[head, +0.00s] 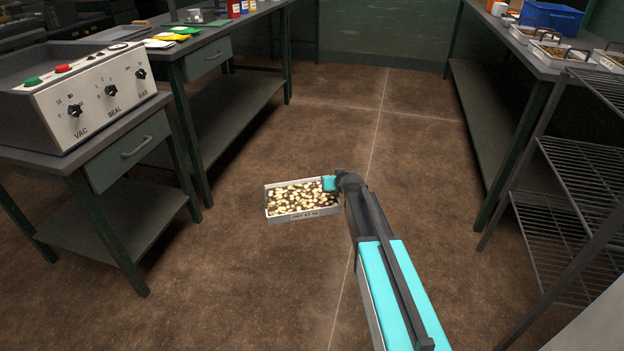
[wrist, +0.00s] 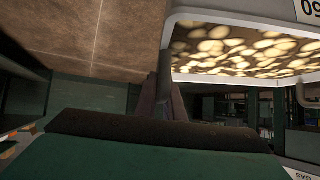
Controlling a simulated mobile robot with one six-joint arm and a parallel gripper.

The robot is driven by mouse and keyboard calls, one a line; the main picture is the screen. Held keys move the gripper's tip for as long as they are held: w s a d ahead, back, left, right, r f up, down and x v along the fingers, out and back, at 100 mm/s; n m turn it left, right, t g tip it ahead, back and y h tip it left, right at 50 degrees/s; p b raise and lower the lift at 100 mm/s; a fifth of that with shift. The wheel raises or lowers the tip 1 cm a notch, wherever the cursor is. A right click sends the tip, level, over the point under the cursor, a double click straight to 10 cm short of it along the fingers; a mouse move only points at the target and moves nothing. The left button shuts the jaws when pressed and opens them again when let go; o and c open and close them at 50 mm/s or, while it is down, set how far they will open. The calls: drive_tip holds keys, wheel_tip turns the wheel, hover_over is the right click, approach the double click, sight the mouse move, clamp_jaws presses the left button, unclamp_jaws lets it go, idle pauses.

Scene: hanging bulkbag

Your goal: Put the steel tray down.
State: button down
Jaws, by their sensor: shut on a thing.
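The steel tray (head: 304,214) is a shallow, pale metal tray full of cream and dark brown pieces, with a printed label on its near wall. It is at the end of my arm over the open floor, and it looks level. My gripper (head: 331,184) is shut on the tray's right side. In the wrist view the tray's rim (wrist: 238,79) and its pieces fill the upper right, with part of the label at the corner. The dark fingers (wrist: 166,96) meet the tray's edge there. I cannot tell the gap between the tray and the floor.
A control box (head: 85,98) with knobs stands on a bench at the left. Behind it a longer bench (head: 215,40) holds packets and bottles. At the right are a bench with a blue crate (head: 550,17) and several trays, and a wire rack (head: 575,160). The brown floor between is clear.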

drive_tip(key=s+d+f+b, duration=0.2)
drive_tip(key=s+d+f, duration=0.15)
drive_tip(key=d, duration=0.55)
drive_tip(key=s+d+f+n+y+b, duration=0.15)
drive_tip(key=s+d, duration=0.25)
drive_tip(key=d, duration=0.5)
drive_tip(key=s+d+f+m+b, duration=0.15)
drive_tip(key=s+d+f, duration=0.25)
drive_tip(key=d, duration=0.5)
drive_tip(key=s+d+f+b, duration=0.2)
drive_tip(key=s+d+f, duration=0.2)
drive_tip(key=s, duration=0.5)
drive_tip(key=s+d+f+n+b, duration=0.1)
drive_tip(key=s+d+f+b, duration=0.2)
drive_tip(key=s+d, duration=0.4)
drive_tip(key=s+d+f+n+b, duration=0.1)
drive_tip(key=s+d+f+b, duration=0.2)
drive_tip(key=s, duration=0.8)
drive_tip(key=d+f+y, duration=0.1)
drive_tip(key=d+f, duration=0.1)
drive_tip(key=d, duration=0.1)
drive_tip(key=shift+s+d+f, duration=0.2)
drive_tip(key=shift+d+f, duration=0.1)
drive_tip(key=shift+w+a, duration=0.15)
